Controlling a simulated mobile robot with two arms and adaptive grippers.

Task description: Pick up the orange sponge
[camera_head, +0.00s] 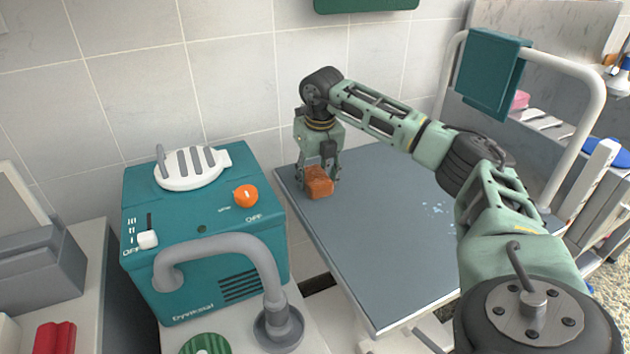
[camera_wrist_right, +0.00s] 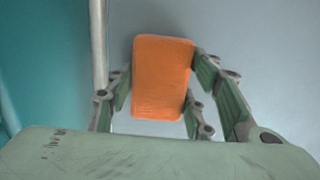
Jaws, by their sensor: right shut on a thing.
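The orange sponge (camera_head: 319,183) is a small block at the far left corner of the grey table (camera_head: 385,245). My right gripper (camera_head: 318,178) points down at it, with fingers on both sides. In the right wrist view the sponge (camera_wrist_right: 162,78) sits between the green fingers of my right gripper (camera_wrist_right: 163,92), which is shut on it. I cannot tell whether the sponge touches the tabletop. My left gripper is not in view.
A teal machine (camera_head: 205,240) with an orange knob and a grey hose stands left of the table. A white rail (camera_head: 575,68) with a teal towel (camera_head: 490,75) rises at the right. The tabletop's middle is clear apart from small pale blue marks.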

